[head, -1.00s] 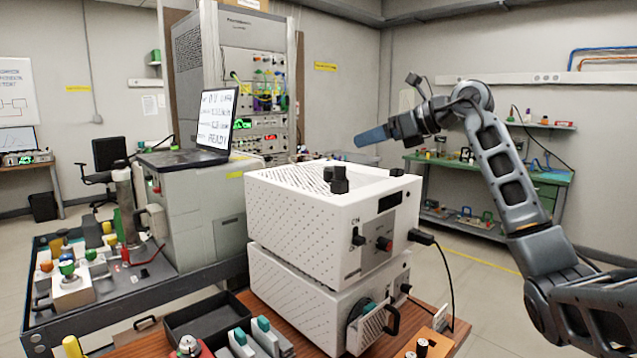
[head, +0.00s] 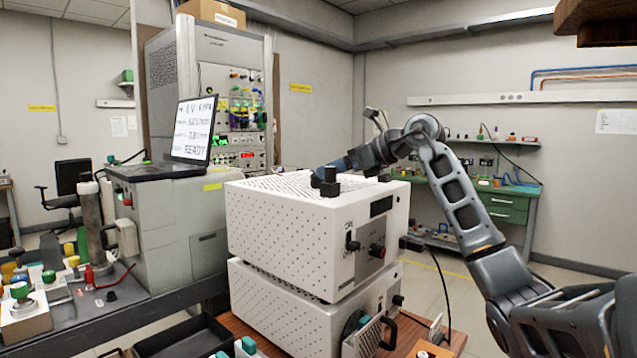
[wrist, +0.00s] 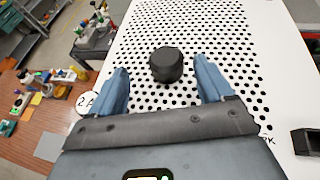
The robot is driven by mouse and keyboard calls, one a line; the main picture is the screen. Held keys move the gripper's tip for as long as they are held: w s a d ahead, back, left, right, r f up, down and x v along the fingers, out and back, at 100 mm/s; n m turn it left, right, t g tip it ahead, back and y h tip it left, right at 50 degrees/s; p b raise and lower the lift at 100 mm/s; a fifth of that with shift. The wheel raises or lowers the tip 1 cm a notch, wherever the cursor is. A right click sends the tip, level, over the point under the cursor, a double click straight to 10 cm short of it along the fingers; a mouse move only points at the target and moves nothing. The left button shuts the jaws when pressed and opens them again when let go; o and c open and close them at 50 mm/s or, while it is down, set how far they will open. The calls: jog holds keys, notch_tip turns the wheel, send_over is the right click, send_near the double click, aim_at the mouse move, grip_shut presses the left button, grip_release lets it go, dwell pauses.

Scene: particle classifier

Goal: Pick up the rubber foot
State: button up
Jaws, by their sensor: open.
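A black rubber foot (wrist: 166,64) stands on the perforated white top of the upper instrument box in the wrist view. In the head view, small black pieces (head: 327,182) stand on that box top (head: 285,190); I cannot tell which is the same foot. My gripper (wrist: 161,88) is open, its two blue fingers pointing toward the foot, one on each side and apart from it. In the head view my gripper (head: 332,167) hangs low over the box top, its fingertips partly hidden behind the black pieces.
Two white boxes are stacked on a wooden table (wrist: 40,135). A grey cabinet (head: 165,230) with a laptop (head: 192,130) stands to the left. A black tray (head: 180,337) lies in front. A black block (wrist: 304,140) is at the right in the wrist view.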

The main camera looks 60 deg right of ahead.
jog(key=x, duration=0.3)
jog(key=p+x, duration=0.1)
jog(key=x, duration=0.1)
jog(key=shift+w+d+f, duration=0.2)
jog(key=shift+w+d, duration=0.05)
jog(key=shift+d, duration=0.1)
jog(key=shift+c, duration=0.4)
jog(key=c, duration=1)
jog(key=shift+r, duration=0.1)
